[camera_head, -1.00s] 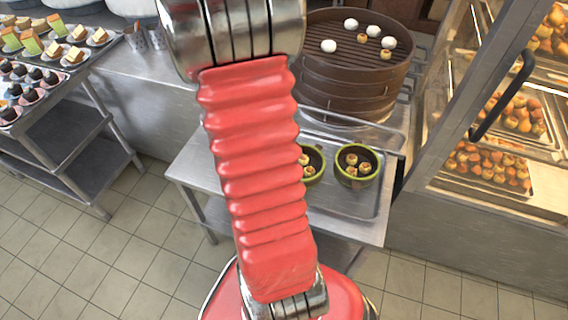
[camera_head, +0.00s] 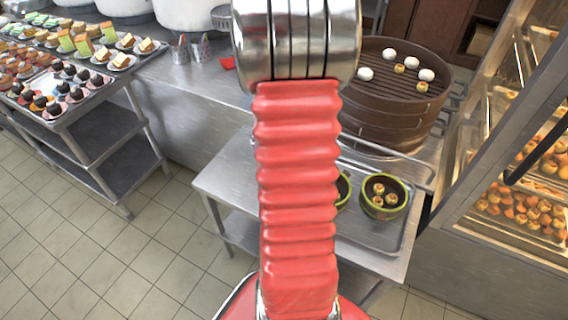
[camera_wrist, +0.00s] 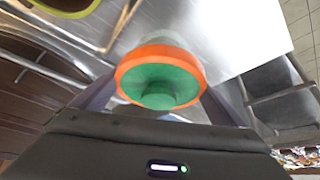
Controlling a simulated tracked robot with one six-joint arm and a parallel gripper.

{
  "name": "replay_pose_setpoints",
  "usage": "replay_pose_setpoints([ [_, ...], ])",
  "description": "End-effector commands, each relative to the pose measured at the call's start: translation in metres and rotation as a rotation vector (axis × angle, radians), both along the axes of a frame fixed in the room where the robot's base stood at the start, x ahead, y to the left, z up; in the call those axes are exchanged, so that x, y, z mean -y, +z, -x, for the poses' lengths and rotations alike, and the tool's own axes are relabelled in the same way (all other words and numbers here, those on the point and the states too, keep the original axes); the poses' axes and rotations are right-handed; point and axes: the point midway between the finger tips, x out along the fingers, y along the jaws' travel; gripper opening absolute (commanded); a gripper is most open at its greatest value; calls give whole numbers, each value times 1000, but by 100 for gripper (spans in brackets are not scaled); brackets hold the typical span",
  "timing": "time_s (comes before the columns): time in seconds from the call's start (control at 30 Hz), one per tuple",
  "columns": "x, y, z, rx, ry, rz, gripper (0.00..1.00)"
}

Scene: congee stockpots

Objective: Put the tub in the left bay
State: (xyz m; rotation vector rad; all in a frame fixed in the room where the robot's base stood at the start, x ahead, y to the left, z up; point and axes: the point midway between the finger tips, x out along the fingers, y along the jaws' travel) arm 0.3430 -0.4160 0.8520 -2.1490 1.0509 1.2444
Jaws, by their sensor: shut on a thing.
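The tub (camera_wrist: 160,75) shows in the wrist view as a round body with an orange rim and a green top with a round green knob. My gripper (camera_wrist: 158,88) is shut on it, with one dark finger on each side. Blurred bare steel lies behind the tub; whether the tub touches it I cannot tell. In the head view my red arm fills the middle, and my gripper and the tub are hidden there. I cannot make out a marked left bay in either view.
A brown steamer (camera_head: 385,125) with white and golden buns stands at the back right. Green bowls (camera_head: 384,197) of buns sit on a steel tray beside it. A pastry cart (camera_head: 110,130) stands left. Metal cups (camera_head: 190,48) stand on the steel counter (camera_head: 170,75). A glass display case is at right.

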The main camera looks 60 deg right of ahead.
Motion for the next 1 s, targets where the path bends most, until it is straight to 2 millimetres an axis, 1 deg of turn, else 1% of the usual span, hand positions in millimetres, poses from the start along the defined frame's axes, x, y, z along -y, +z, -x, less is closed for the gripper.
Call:
replay_pose_setpoints([
  [0.03,0,-4,0,-1,0,1,63],
  [1.0,1,-27,0,-1,-1,3,63],
])
